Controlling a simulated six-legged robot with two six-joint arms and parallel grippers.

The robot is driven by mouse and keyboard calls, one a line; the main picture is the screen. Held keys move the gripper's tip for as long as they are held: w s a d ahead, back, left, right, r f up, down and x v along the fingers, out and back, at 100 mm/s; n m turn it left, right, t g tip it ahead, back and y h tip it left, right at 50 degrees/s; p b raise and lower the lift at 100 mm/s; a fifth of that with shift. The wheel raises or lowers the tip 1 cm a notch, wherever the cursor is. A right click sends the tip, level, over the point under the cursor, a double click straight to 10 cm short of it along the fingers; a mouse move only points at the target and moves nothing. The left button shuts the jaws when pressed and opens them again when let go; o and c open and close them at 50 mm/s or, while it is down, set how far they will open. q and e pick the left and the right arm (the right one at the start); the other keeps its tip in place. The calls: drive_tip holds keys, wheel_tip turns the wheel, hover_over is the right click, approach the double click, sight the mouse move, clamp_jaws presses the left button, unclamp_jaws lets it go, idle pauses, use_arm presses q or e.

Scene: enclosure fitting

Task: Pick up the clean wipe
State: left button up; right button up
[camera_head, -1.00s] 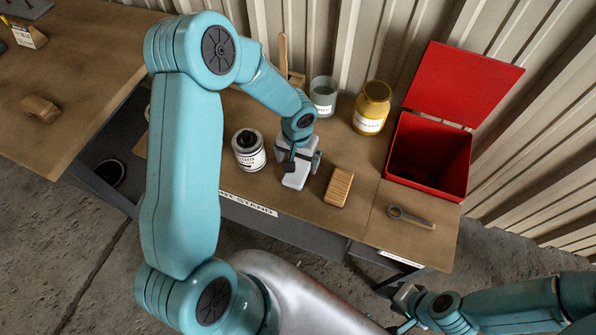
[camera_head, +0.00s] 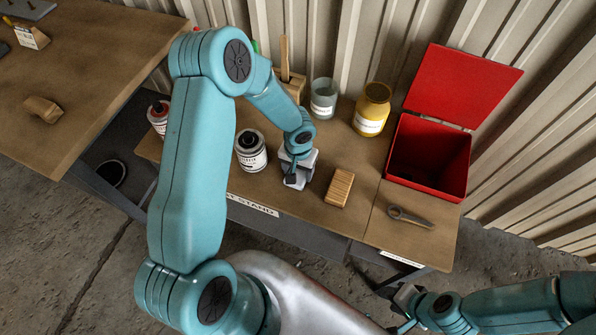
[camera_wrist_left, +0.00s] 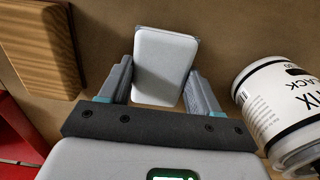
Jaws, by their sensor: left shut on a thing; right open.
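The clean wipe, a white rounded pad (camera_wrist_left: 165,62), stands between the two fingers of my left gripper (camera_wrist_left: 160,85) in the left wrist view. The gripper is shut on it. In the head view my left gripper (camera_head: 297,172) is over the near part of the stand table, between a white-labelled can and a wooden block. Only a small pale part of the wipe (camera_head: 291,182) shows there. I cannot tell whether it is clear of the tabletop. My right gripper (camera_head: 403,308) is open and empty at the lower right, away from the table.
The labelled can (camera_head: 251,158) stands close on the left, the ribbed wooden block (camera_head: 340,187) close on the right. Behind are a glass jar (camera_head: 323,98) and a yellow jar (camera_head: 372,110). An open red box (camera_head: 428,160) and a wrench (camera_head: 410,217) are farther right.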

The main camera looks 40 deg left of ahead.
sight(298, 172)
use_arm(q)
wheel_tip(298, 172, up, 20)
idle(0.4)
